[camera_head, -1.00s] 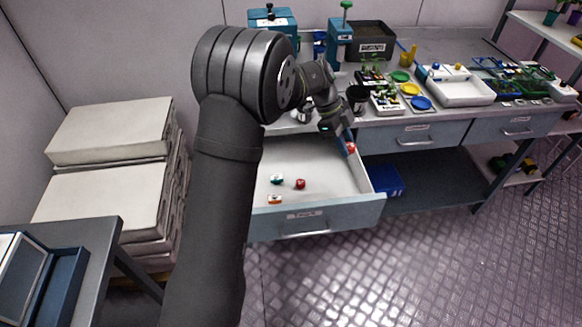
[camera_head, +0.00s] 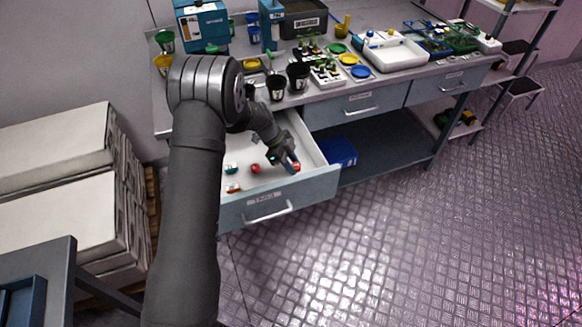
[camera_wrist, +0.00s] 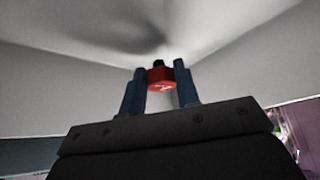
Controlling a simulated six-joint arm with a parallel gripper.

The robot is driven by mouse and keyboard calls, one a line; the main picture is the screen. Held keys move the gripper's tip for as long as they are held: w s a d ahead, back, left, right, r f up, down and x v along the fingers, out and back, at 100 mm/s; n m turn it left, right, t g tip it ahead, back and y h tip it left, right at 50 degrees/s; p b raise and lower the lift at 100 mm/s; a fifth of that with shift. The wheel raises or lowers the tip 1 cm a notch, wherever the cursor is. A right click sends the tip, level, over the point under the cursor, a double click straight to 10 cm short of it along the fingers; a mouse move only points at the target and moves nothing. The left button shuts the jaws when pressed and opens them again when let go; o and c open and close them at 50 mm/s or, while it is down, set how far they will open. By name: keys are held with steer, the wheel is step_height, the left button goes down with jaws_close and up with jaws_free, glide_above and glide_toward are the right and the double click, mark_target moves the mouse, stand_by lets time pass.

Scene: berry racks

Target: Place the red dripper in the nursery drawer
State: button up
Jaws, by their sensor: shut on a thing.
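My gripper (camera_head: 290,162) is shut on the red dripper (camera_wrist: 160,79), which sits between the two blue fingers in the wrist view. The dripper has a dark tip and a pale mark. In the head view, a bit of its red (camera_head: 296,168) shows at the fingertips. The pulled-out drawer (camera_head: 284,193) has a pale inside and a grey-blue front with a label and handle. My gripper is over its right front part, near the right wall. I cannot tell how high the dripper is above the drawer floor.
Another red piece (camera_head: 255,168), a teal-and-white piece (camera_head: 231,168) and an orange-and-white piece (camera_head: 233,188) lie in the drawer's left part. Black pots (camera_head: 298,76) and trays stand on the bench above. A blue bin (camera_head: 338,152) sits on the lower shelf to the right.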

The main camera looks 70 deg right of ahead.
steer(key=shift+f, duration=0.95)
steer(key=o, duration=0.9)
steer(key=shift+f, duration=0.15)
steer(key=shift+o, duration=0.2)
steer(key=v, duration=1.2)
steer(key=shift+r, duration=0.2)
